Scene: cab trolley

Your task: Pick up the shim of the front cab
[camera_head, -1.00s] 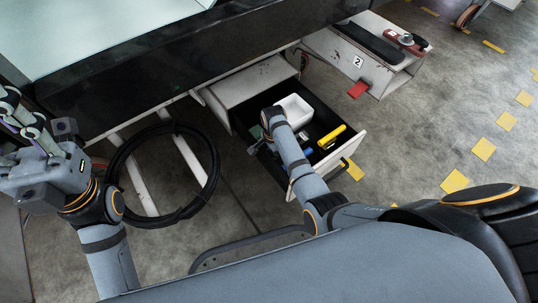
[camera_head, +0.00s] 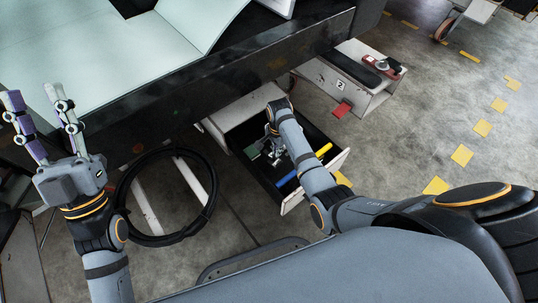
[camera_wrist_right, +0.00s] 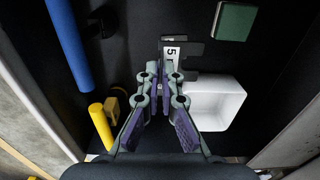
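The shim (camera_wrist_right: 195,48) looks like a small dark grey plate with a white "5" label, in the open drawer in the right wrist view. My right gripper (camera_wrist_right: 163,78) is over it, with its fingertips close together on a thin upright part beside the label. They look shut on it, though the contact is small and dark. In the head view my right gripper (camera_head: 275,153) reaches down into the drawer (camera_head: 240,140), and my arm hides part of the inside. My left gripper (camera_head: 35,95) is raised at the left, open and empty, fingers apart.
The drawer also holds a white box (camera_wrist_right: 215,100), a green block (camera_wrist_right: 236,20), a blue cylinder (camera_wrist_right: 68,40) and a yellow cylinder (camera_wrist_right: 101,125). Drawer walls stand close around my right gripper. A black cable coil (camera_head: 130,190) lies left, below the dark table edge (camera_head: 200,85).

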